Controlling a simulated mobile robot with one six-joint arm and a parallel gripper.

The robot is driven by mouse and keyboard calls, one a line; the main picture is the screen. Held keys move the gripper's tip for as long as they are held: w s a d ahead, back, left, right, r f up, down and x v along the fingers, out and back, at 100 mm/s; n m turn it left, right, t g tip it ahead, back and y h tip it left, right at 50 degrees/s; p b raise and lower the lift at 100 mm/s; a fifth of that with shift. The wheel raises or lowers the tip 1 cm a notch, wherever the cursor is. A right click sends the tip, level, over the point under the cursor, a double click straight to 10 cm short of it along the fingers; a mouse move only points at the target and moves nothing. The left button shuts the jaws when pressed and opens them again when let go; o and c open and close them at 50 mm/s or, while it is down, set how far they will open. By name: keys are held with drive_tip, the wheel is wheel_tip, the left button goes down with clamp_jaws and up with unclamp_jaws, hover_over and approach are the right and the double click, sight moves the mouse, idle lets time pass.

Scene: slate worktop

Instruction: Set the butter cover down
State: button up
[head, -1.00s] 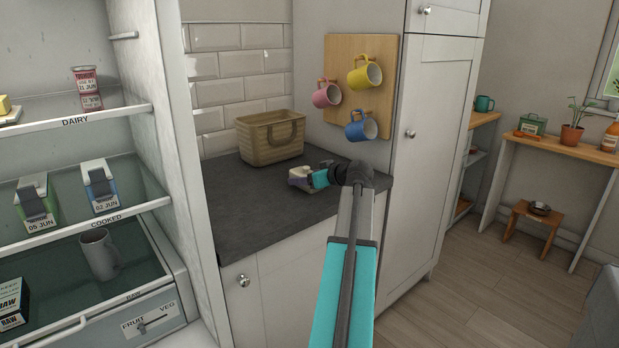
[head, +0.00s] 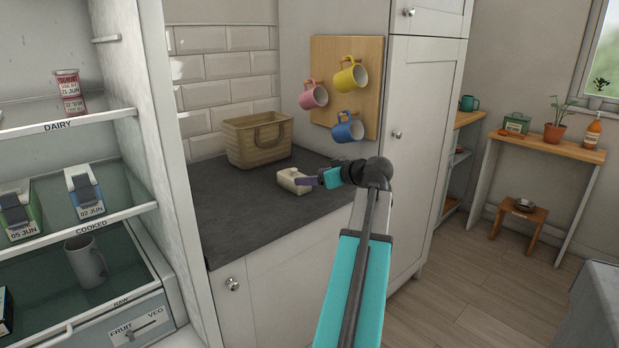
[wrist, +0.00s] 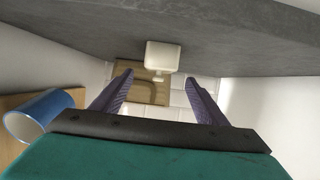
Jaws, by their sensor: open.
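The cream butter cover (head: 293,181) sits on the slate worktop (head: 235,215), toward its right side and in front of the basket. In the wrist view the butter cover (wrist: 163,55) shows beyond the fingertips, with a small knob-like part on it. My gripper (head: 308,181) has purple fingers and is just to the right of the cover in the head view. In the wrist view my gripper (wrist: 158,80) has its fingers spread wide with nothing between them. Whether anything lies under the cover cannot be told.
A woven basket (head: 258,141) stands behind the cover against the tiles. Pink, yellow and blue mugs (head: 347,128) hang on a wooden board (head: 327,70) near my arm. An open fridge (head: 165,100) stands at the left. The worktop's left and front are clear.

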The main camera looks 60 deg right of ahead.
drive_tip(key=shift+s+a+r, duration=0.25)
drive_tip(key=shift+s, duration=0.4)
drive_tip(key=shift+w, duration=0.1)
idle(0.3)
